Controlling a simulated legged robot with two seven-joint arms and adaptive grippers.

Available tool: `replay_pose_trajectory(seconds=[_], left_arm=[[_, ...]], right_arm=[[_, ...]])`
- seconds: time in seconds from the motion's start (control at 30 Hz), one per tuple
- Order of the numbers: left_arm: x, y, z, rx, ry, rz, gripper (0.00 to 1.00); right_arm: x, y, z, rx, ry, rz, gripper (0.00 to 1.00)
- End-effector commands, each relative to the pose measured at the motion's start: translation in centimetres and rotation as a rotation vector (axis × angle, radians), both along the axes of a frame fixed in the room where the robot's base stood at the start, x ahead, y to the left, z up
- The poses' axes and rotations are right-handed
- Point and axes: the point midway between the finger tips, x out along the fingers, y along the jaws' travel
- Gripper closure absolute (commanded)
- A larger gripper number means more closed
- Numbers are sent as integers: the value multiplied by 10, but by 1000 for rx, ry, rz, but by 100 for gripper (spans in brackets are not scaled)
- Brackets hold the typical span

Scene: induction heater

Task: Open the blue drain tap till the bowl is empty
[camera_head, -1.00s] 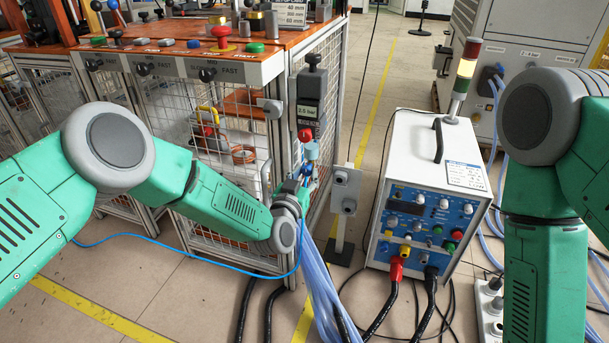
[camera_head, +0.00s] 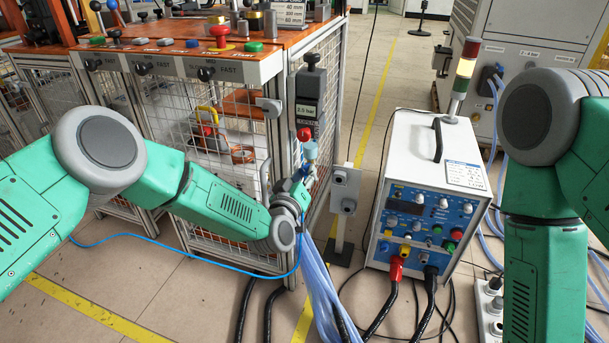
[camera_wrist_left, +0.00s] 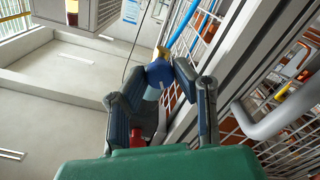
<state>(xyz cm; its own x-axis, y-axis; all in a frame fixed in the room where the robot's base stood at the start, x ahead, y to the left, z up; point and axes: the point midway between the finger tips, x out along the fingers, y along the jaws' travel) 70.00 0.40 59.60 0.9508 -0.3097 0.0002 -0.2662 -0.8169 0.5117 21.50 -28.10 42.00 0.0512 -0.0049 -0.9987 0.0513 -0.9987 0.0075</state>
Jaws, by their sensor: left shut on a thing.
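My left gripper (camera_head: 300,186) is at the right front corner post of the machine frame, just below a pale blue bowl (camera_head: 310,151) with a red knob (camera_head: 304,134) above it. In the left wrist view, a blue piece, seemingly the drain tap (camera_wrist_left: 160,73), sits between the fingertips of the gripper (camera_wrist_left: 154,88), which is shut on it. The fingers partly hide the tap, and the liquid level in the bowl is too small to tell. My right arm shows at the right edge of the head view, but its gripper is out of sight.
A wire mesh guard (camera_head: 215,170) stands left of the corner post. A grey switch box on a stand (camera_head: 344,188) is close on the right. A white heater unit (camera_head: 430,200) stands beyond it. Pale blue hoses (camera_head: 322,290) hang below the gripper.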

Motion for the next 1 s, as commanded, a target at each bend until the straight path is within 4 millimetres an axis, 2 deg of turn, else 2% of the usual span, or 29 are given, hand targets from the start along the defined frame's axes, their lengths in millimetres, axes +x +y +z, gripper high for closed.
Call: replay_pose_trajectory(seconds=[0.7,1.0], left_arm=[[2,2,0,-645,209,4,100],[2,2,-1,-859,279,5,100]], right_arm=[[0,0,-9,0,0,0,60],[0,0,-10,0,0,0,60]])
